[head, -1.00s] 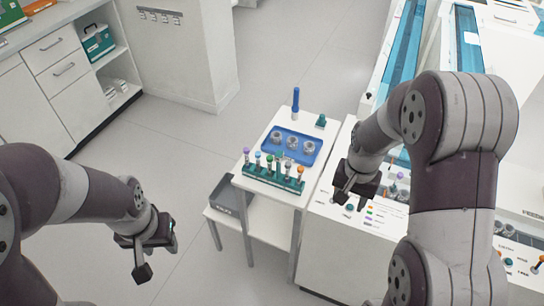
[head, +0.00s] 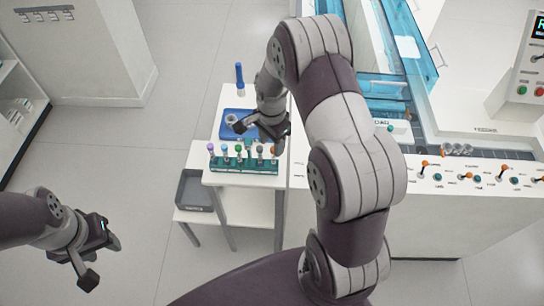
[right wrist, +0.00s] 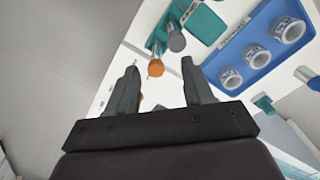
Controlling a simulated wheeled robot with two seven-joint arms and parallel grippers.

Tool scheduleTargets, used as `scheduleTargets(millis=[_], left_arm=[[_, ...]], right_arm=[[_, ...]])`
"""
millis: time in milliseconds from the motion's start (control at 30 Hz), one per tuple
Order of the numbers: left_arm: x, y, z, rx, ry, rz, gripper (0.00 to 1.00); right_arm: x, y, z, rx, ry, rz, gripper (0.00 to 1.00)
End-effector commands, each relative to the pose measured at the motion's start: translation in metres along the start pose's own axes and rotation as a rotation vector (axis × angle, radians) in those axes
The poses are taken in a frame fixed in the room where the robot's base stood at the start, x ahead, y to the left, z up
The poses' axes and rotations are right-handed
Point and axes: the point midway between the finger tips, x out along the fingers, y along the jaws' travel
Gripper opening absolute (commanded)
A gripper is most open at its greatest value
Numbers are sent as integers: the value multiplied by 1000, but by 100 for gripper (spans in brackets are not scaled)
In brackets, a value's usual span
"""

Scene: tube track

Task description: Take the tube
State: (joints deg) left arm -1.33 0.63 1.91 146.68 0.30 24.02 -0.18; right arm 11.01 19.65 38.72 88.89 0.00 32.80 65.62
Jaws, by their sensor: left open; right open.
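A green rack (head: 245,165) on a small white table holds several upright tubes with coloured caps. An orange-capped tube (head: 273,150) stands at its right end, beside a grey-capped tube (head: 259,149). In the right wrist view the orange-capped tube (right wrist: 155,68) and the grey-capped tube (right wrist: 176,42) appear ahead of the fingertips, toward the gap between them. My right gripper (head: 259,137) is open and empty, over the tray and close to the rack's right end; its fingers also show in the wrist view (right wrist: 160,75). My left gripper (head: 92,256) is open and empty over the floor.
A blue tray (head: 229,131) behind the rack holds white-grey ring-like holders, partly hidden by my right gripper. A blue upright object (head: 240,76) stands behind it. A grey bin (head: 194,190) sits on a lower shelf. A white console with levers (head: 440,185) stands right.

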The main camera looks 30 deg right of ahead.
Motion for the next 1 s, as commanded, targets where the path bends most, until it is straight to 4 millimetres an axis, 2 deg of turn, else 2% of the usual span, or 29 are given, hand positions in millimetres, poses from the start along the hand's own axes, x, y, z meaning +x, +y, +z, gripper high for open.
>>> scheduleTargets(millis=[167, 300, 400, 633, 767, 800, 1000], left_arm=[[-6, 0, -1, 0, 0, 0, 43], [-12, 0, -1, 0, 0, 0, 43], [-12, 0, -2, 0, 0, 0, 43], [-12, 0, -1, 0, 0, 0, 43], [-12, 0, -1, 0, 0, 0, 43], [-12, 0, -1, 0, 0, 0, 43], [-12, 0, -1, 0, 0, 0, 43]], right_arm=[[21, 2, -1, 0, -1, 3, 51], [48, 4, -2, -1, -1, 3, 51], [60, 4, -2, -2, 0, 1, 51], [63, 3, -3, -2, 0, -1, 51], [63, 3, -3, -2, 0, -1, 9], [62, 3, -3, -2, 0, -1, 4], [62, 3, -3, -2, 0, -1, 4]])
